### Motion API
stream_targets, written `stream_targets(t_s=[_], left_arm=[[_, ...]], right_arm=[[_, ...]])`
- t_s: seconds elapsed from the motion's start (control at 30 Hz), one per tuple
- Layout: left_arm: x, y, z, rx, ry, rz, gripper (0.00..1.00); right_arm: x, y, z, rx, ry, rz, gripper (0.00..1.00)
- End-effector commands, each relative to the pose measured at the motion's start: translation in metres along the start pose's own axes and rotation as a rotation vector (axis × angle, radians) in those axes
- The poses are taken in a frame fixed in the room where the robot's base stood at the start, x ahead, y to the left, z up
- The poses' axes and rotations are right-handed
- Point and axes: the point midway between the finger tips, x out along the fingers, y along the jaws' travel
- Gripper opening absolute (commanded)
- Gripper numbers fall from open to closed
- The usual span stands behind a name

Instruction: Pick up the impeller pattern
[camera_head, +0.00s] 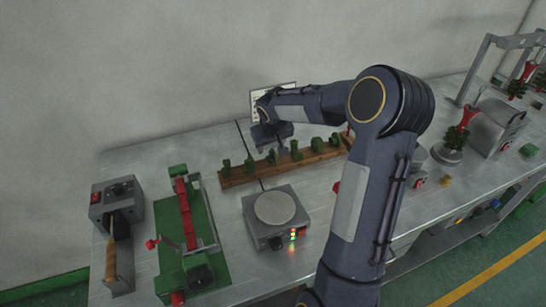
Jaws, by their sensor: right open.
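Several small green wax patterns stand in a row along a wooden rack (238,182) in the middle of the bench. They are small here, and I cannot tell for sure which one is the impeller pattern. My right gripper (274,147) is at the back edge of the rack, near the green patterns in its middle. It is open and I see nothing held in it. Its fingertips are small, and I cannot tell whether they touch a pattern. My right arm hides the right end of the rack. My left gripper is not in view.
A grey hot-plate-like device with a round disc (275,207) stands in front of the rack. A green mat (220,268) with a red clamp-like fixture (187,212) and a grey box (116,200) are at left. A pattern tree (455,138) stands at right.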

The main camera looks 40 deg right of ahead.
Motion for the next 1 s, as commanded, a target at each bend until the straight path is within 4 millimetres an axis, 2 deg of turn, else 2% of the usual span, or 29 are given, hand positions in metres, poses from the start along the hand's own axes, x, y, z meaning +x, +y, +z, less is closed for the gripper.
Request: stream_targets(t_s=[0.27, 0.5, 0.63, 0.83, 1.0], left_arm=[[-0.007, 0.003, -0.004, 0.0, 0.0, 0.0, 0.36], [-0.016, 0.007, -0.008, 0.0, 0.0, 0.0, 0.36], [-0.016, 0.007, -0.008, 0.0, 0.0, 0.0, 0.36], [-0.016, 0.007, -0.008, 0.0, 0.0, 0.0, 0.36], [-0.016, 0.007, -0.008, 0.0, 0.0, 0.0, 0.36]], right_arm=[[0.031, 0.001, 0.0, -0.001, -0.005, 0.0, 0.53], [0.067, 0.001, 0.0, 0.0, -0.005, -0.001, 0.53], [0.075, 0.001, 0.0, 0.001, -0.002, -0.001, 0.53], [0.075, 0.001, 0.0, 0.0, -0.001, -0.001, 0.53], [0.075, 0.001, 0.0, 0.0, -0.002, -0.001, 0.3]])
